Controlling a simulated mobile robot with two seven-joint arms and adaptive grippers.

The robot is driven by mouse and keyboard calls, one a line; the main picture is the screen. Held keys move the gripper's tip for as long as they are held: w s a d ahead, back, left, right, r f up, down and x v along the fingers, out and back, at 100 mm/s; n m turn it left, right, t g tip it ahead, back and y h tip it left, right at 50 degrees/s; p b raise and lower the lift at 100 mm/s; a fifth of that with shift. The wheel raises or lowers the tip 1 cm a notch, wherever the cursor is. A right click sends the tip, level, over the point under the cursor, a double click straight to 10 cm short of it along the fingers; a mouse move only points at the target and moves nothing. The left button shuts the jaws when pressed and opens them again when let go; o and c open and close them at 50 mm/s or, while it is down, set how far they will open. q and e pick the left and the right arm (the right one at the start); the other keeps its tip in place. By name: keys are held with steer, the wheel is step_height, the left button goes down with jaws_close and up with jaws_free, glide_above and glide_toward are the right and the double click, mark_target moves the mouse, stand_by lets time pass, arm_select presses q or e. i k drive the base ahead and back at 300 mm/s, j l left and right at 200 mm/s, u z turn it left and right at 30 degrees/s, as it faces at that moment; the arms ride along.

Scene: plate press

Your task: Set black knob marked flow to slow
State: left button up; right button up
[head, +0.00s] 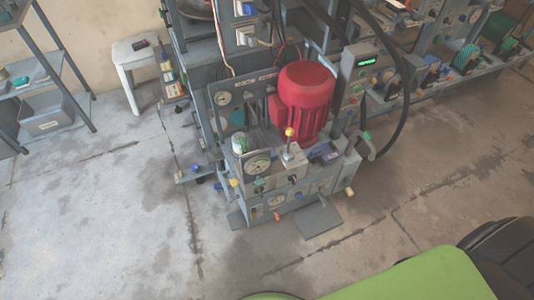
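The plate press (270,208) stands in the middle of the head view, with a large red motor (305,100) on it. Its front panels carry a dial gauge (257,164), a lever with a yellow ball top (289,133) and several small knobs. A small dark knob (293,179) shows on the front face, right of the gauge. Markings are too small to read, so I cannot tell which knob is marked flow or how it is set. Neither of my grippers is in view.
A grey display box (361,72) with green digits stands right of the motor. A white stool (137,66) and a shelf rack (45,80) stand at the left. A bench with machine parts (450,70) runs along the back right. The concrete floor before the press is clear.

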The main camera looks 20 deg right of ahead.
mark_target(292, 178)
steer(key=i+l+z, duration=0.1)
steer(key=z, duration=0.75)
